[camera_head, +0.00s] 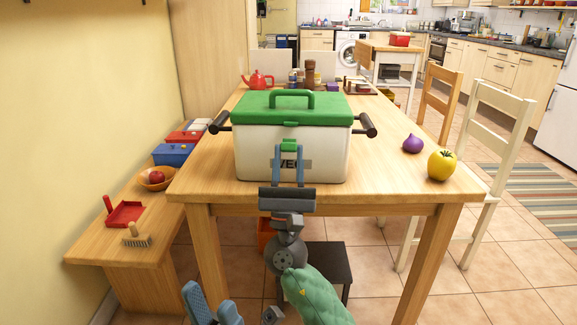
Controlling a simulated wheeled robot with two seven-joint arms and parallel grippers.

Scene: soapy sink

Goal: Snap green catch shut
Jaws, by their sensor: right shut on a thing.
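A white box (250,163) with a green lid (255,101) stands on the wooden table, and the lid lies on its rim. The green catch (289,144) is at the middle of the box's front, just below the lid edge. I cannot tell whether it is latched. My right gripper (288,151) reaches up from the front with its blue fingers on either side of the catch, shut on it. The fingers partly cover the dark label. My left gripper (207,294) is low at the bottom edge, away from the box, its blue fingers apart and empty.
Dark side handles (366,125) stick out from the box. A bench (90,246) is at left; chairs (492,150) are at right.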

